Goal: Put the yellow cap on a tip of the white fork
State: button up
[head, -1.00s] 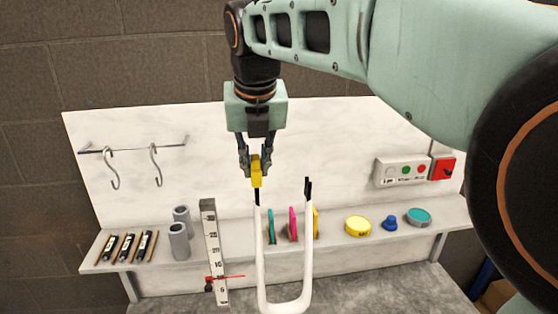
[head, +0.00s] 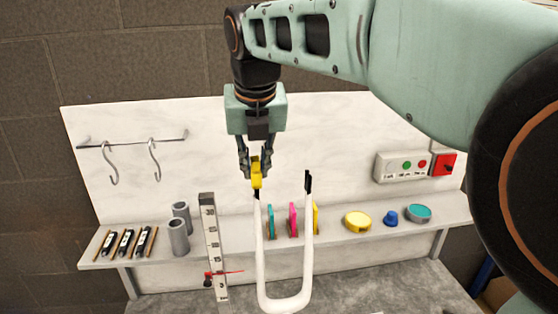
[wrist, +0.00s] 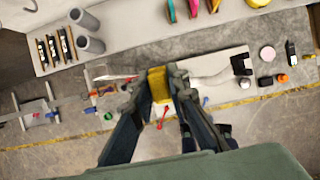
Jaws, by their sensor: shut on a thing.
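My gripper (head: 256,165) is shut on the yellow cap (head: 257,179), over the left tip of the white fork (head: 285,304). The cap also shows between my fingertips in the wrist view (wrist: 158,84). The fork is U-shaped and upright, with black ends on its two prongs. Only a short black stretch of the left tip (head: 257,194) shows directly below the cap. The top of that tip is hidden, and I cannot tell whether it is inside the cap or behind it. The right tip (head: 308,181) is bare.
Behind the fork, a shelf (head: 340,239) holds grey cylinders (head: 179,236), coloured discs, a yellow round tin (head: 357,221) and a blue knob (head: 390,218). An upright ruler (head: 212,240) stands left of the fork. Hooks (head: 108,163) hang on the back panel.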

jog(key=shift+f+b, duration=0.45)
jog(key=shift+f, duration=0.35)
jog(key=o, duration=0.9)
jog(key=shift+r, duration=0.15)
